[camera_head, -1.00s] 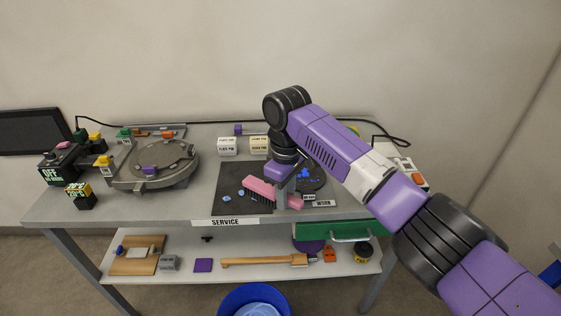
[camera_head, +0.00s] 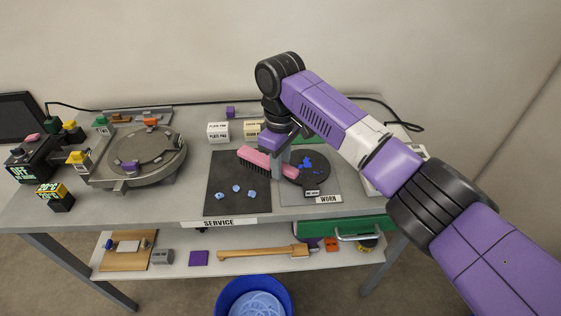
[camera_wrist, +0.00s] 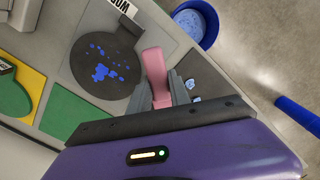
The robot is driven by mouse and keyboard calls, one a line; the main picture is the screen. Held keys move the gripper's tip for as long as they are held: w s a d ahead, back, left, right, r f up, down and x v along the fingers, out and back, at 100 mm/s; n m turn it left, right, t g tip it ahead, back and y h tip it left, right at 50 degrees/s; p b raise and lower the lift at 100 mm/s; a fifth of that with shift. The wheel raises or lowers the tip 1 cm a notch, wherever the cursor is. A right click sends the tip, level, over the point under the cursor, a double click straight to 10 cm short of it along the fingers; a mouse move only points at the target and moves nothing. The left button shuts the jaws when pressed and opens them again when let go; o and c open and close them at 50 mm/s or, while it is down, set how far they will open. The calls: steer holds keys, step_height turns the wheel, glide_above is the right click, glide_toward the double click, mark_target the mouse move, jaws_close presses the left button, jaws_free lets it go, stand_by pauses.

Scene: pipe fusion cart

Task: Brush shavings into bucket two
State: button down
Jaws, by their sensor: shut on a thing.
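My gripper (camera_head: 281,165) is shut on a pink brush (camera_head: 254,156) with dark bristles. The brush is over the back part of a dark mat (camera_head: 222,172); I cannot tell whether its bristles touch. Several light-blue shavings (camera_head: 236,188) lie on the mat's front half, in front of the brush. In the wrist view the brush (camera_wrist: 153,62) sits between the fingers, and shavings (camera_wrist: 196,99) show beside one finger. A blue bucket (camera_head: 224,300) stands low at the front, holding pale-blue coils; it also shows in the wrist view (camera_wrist: 211,32). I see no number on it.
A dark round plate (camera_head: 318,168) with blue bits lies right of the mat, by a WORN label. A round clamp fixture (camera_head: 135,155) stands at the left. White boxes (camera_head: 218,131) stand behind the mat.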

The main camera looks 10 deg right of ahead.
steer(key=shift+s+a+f+b, duration=0.1)
steer(key=shift+s+f+b, duration=0.1)
steer(key=shift+f+b, duration=0.4)
steer(key=shift+s+a+f+b, duration=0.15)
steer(key=shift+f+b, duration=0.15)
steer(key=shift+f, duration=0.55)
steer(key=shift+s+d+f+b, duration=0.1)
steer(key=shift+s+f+b, duration=0.1)
steer(key=shift+f+b, duration=0.4)
steer(key=shift+s+a+p, duration=0.2)
steer(key=shift+s+p, duration=0.25)
steer(key=shift+p, duration=0.1)
steer(key=shift+s+a+p, duration=0.3)
steer(key=shift+s+p, duration=0.05)
steer(key=shift+s, duration=0.4)
steer(key=shift+s+a+p, duration=1.15)
steer(key=shift+s+a, duration=0.8)
steer(key=shift+s, duration=2.95)
steer(key=shift+w+d+r+p, duration=0.1)
steer(key=shift+w+r+p, duration=0.1)
steer(key=shift+r+p, duration=0.65)
steer(key=shift+w+d+r+p, duration=0.1)
steer(key=shift+w+r+p, duration=0.15)
steer(key=shift+r+p, duration=0.6)
steer(key=shift+w+r+p, duration=0.2)
steer(key=shift+r+p, duration=0.45)
steer(key=shift+r, duration=0.35)
